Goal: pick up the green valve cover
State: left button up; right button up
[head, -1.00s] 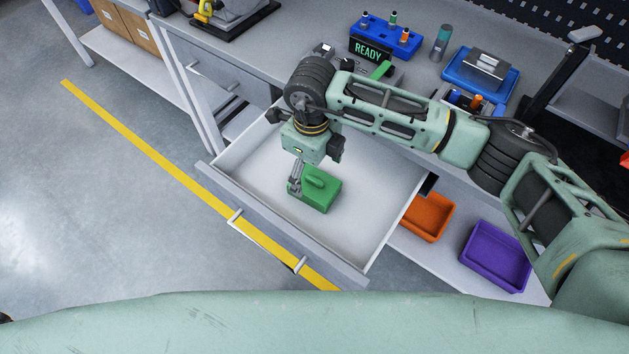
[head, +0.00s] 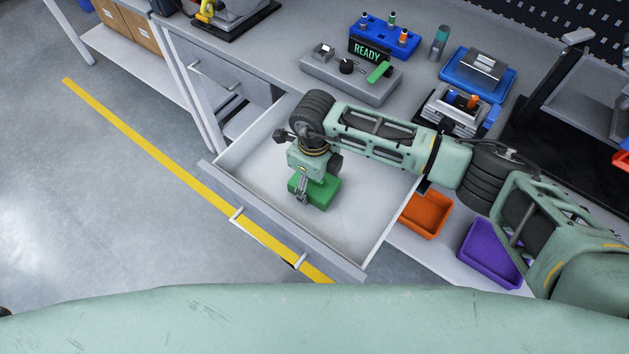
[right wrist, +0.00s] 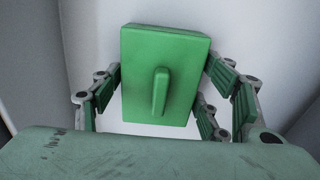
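The green valve cover (head: 322,193) lies in the open drawer, near its front; it is a block with a raised rib on top. My right gripper (head: 303,192) is right over it, pointing down, and hides part of it. The fingers are spread, and I see no clear grip on the cover. My left gripper is not in view.
The drawer (head: 350,245) is pulled out, with walls around the cover and bare floor to its right. An orange bin (head: 426,214) and a purple bin (head: 490,254) stand on the shelf at right. A device with a READY sign (head: 367,53) stands on the bench.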

jog(key=c, duration=0.9)
jog(key=shift+r, duration=0.1)
jog(key=shift+r, duration=0.5)
notch_tip(320, 180, up, 3)
jog(key=shift+w+b, duration=0.1)
jog(key=shift+b, duration=0.45)
jog(key=s+d+r+p, duration=0.1)
jog(key=s+d+r, duration=0.6)
jog(key=r, duration=0.5)
jog(key=shift+s+d, duration=0.15)
jog(key=shift+d, duration=0.95)
